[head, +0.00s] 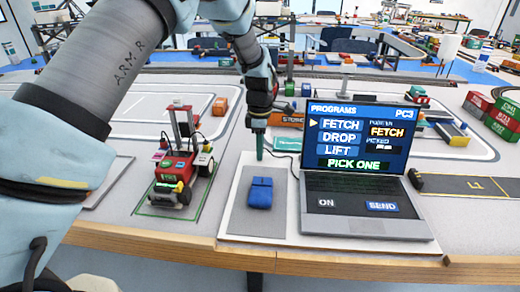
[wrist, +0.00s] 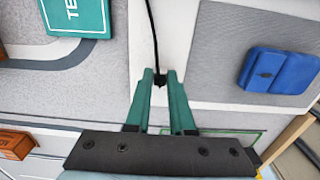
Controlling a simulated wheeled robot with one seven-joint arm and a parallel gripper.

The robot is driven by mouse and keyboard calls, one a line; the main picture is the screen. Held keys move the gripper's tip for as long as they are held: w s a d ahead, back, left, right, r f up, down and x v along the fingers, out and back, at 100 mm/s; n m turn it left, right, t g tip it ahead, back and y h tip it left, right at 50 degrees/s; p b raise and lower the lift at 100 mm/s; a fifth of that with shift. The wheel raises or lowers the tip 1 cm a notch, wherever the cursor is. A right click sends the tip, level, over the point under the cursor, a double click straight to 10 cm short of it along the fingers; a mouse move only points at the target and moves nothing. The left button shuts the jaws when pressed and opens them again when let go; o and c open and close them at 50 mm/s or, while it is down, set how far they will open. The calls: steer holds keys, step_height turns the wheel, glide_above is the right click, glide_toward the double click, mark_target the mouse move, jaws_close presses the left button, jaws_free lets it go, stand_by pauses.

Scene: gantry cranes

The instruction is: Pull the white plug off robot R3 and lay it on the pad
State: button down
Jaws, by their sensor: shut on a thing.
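My gripper (head: 260,157) points down beside the grey pad (head: 271,222), near its back left edge. In the wrist view, the green fingertips (wrist: 160,74) are shut on a small black cable end (wrist: 160,82), with a thin black cable (wrist: 152,30) running up from it. A blue folded piece (head: 260,193) lies on the pad and shows at right in the wrist view (wrist: 285,72). A small red wheeled robot (head: 175,168) stands left of the pad; I cannot read whether it is R3. I cannot make out a white plug.
An open laptop (head: 362,195) stands right of the pad, its screen showing FETCH, DROP and LIFT. The wooden table edge (head: 340,260) runs along the front. An orange block (head: 220,106) and colored containers (head: 503,115) stand farther back.

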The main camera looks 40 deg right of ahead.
steer(key=shift+f, duration=0.15)
steer(key=c, duration=0.7)
jaws_free()
step_height(320, 180, up, 11)
steer(key=b, duration=0.1)
steer(key=shift+b, duration=0.4)
steer(key=shift+f, duration=0.1)
